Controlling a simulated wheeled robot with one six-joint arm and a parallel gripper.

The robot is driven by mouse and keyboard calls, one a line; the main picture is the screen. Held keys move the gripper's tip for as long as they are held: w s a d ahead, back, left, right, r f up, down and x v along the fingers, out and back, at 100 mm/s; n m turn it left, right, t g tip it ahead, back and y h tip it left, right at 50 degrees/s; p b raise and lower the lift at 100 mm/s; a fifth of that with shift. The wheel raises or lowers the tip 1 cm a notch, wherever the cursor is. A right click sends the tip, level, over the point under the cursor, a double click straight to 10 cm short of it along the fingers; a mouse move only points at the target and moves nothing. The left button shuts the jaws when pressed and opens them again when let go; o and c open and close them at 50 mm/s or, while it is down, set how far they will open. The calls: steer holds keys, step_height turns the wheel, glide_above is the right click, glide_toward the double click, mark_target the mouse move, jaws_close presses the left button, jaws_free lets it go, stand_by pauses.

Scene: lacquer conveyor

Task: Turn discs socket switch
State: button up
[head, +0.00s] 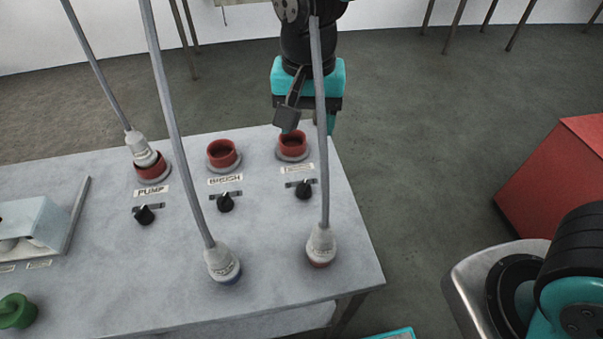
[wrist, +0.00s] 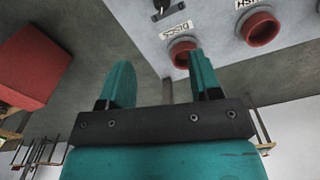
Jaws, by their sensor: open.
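The discs socket (head: 292,145) is a red, empty ring at the right of the grey panel top. Its label is legible in the wrist view, where the red socket (wrist: 182,53) shows beyond my fingertips. The discs switch (head: 304,190) is a small black knob on a dark plate, below the socket's label. In the wrist view the discs switch (wrist: 163,5) is cut by the top edge. My gripper (head: 325,120) hangs at the panel's far edge, near the socket and apart from the switch. In the wrist view my gripper (wrist: 160,65) is open and empty.
A grey cable passes right of the switch to a plug (head: 320,243). Another plug (head: 222,262) stands left. The pump socket holds a plug (head: 146,155); the middle socket (head: 223,154) is empty. Other knobs (head: 225,202) sit left. A red box (head: 560,180) stands right.

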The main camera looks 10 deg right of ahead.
mark_target(304, 184)
steer(key=f, duration=1.6)
steer(key=shift+s+a+f, duration=0.1)
steer(key=shift+a+f, duration=0.15)
steer(key=shift+f, duration=0.1)
steer(key=c, duration=0.9)
steer(key=shift+c, duration=0.2)
steer(key=shift+n, duration=0.3)
steer(key=n+p, duration=0.1)
steer(key=n, duration=0.4)
steer(key=shift+n, duration=0.3)
steer(key=n, duration=0.5)
steer(key=shift+n, duration=0.3)
